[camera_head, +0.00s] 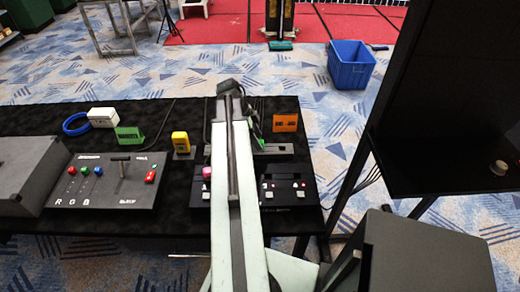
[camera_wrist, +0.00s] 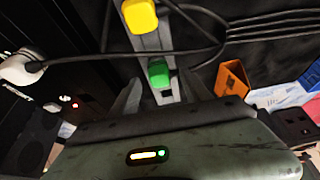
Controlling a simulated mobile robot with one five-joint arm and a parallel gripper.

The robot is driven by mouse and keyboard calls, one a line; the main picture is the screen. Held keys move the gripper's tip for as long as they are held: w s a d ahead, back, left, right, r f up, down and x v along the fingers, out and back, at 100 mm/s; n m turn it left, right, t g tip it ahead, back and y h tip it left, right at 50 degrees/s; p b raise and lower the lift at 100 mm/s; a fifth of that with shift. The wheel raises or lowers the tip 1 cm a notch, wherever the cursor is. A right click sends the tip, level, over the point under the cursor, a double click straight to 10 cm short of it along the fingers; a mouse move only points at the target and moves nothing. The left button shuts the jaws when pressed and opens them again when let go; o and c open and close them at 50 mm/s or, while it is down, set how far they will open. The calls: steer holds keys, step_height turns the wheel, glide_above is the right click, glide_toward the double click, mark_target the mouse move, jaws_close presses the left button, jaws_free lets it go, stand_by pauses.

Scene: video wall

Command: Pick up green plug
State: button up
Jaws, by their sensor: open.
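In the wrist view, a small green plug (camera_wrist: 158,74) sits on a grey strip (camera_wrist: 152,42). A yellow plug (camera_wrist: 139,15) sits farther along the same strip. My gripper (camera_wrist: 160,85) is open, with one finger on each side of the green plug and its body in front of it. I cannot tell if the fingers touch it. In the head view, my arm reaches over the black table (camera_head: 185,110), and my gripper (camera_head: 238,98) is at the table's far side. My arm hides part of the strip, and the green plug cannot be made out clearly there.
Black cables (camera_wrist: 270,27) cross near the strip, with a white plug (camera_wrist: 22,68) at left. An orange box (camera_head: 285,122) stands right of the gripper. Green (camera_head: 130,136), yellow (camera_head: 180,141) and white (camera_head: 103,117) boxes stand left. A control panel (camera_head: 105,185) lies nearer.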

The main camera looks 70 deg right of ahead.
steer(key=b+x, duration=0.1)
steer(key=x, duration=0.2)
steer(key=shift+w+f+b, duration=0.1)
steer(key=shift+f+b, duration=0.05)
steer(key=shift+b, duration=0.2)
jaws_close()
steer(key=shift+r, duration=0.25)
step_height(320, 180, up, 10)
steer(key=p, duration=1)
steer(key=shift+r+p, duration=0.1)
steer(key=shift+p, duration=0.25)
